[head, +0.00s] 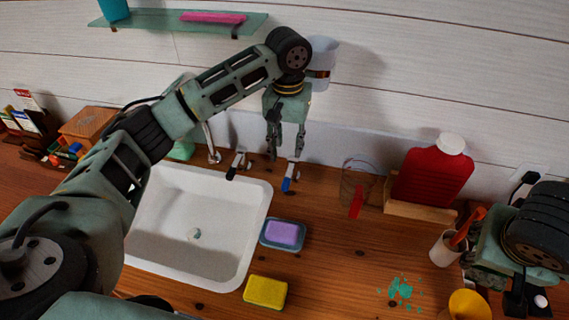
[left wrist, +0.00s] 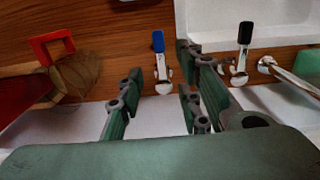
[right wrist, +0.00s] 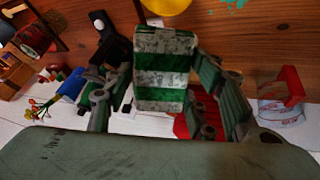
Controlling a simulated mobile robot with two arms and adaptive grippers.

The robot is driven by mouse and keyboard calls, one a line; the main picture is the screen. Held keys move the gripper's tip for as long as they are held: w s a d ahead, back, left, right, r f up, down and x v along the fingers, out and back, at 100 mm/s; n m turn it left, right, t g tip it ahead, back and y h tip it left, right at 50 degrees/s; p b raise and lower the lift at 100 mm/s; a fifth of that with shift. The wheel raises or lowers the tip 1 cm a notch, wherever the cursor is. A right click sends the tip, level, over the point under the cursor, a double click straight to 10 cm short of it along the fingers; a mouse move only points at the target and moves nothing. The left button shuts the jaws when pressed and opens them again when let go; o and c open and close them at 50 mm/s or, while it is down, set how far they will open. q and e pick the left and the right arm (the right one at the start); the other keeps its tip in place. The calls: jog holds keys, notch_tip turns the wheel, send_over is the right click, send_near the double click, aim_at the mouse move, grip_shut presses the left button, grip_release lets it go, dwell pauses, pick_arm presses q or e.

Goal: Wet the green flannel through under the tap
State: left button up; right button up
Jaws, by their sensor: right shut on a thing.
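My right gripper (right wrist: 160,85) is shut on a rectangular thing with green and mottled pale stripes, which looks like the folded green flannel (right wrist: 163,68). In the head view the right gripper (head: 490,255) is at the right edge, far from the sink, its fingers and load mostly hidden. My left gripper (head: 285,140) points down, open and empty, above the tap levers. The blue lever (head: 289,177) is just below it and shows between the fingers in the left wrist view (left wrist: 159,45). The black lever (head: 236,163) and tap spout (head: 210,145) are further left. The white sink (head: 250,215) looks empty.
A purple soap in a dish (head: 282,233) and yellow sponge (head: 266,291) lie right of the sink. Turquoise spots (head: 401,290) mark the wood. A glass shelf (head: 160,20) hangs above.

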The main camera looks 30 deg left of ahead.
aim_at(287, 179)
jog(key=shift+s+d+r+p, duration=0.25)
jog(key=shift+s+r+p, duration=0.1)
jog(key=shift+s+r, duration=0.1)
pick_arm(q)
jog(key=f+p, duration=0.1)
jog(key=f, duration=0.9)
jog(key=shift+s, duration=0.2)
pick_arm(e)
jog(key=shift+w+a+r, duration=0.2)
jog(key=shift+w+r, duration=0.1)
jog(key=shift+r, duration=0.35)
pick_arm(q)
jog(key=shift+d+f, duration=0.15)
jog(key=shift+f, duration=0.4)
pick_arm(e)
jog(key=shift+s+d+r, duration=0.1)
pick_arm(q)
grip_shut()
